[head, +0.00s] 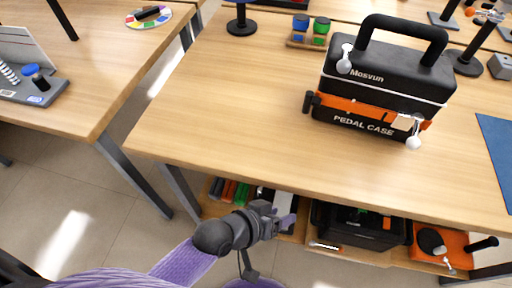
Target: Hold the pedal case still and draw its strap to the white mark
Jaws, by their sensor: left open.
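The pedal case (385,78) stands upright on the table at the right of the head view. It is black, with a large handle on top and "PEDAL CASE" on its front. An orange band (352,106) runs along its lower front; I cannot tell if this is the strap. A pale patch (404,122) sits at the band's right end, possibly the white mark. My left gripper (286,213) is open and empty, in front of and below the table edge, well apart from the case. My right gripper is not in view.
The wooden table (220,110) is clear left of the case. A small rack with blue and green pieces (310,33) stands behind it. A blue mat (496,150) lies at the right. Below, a shelf holds a black box (360,228) and an orange item (455,244).

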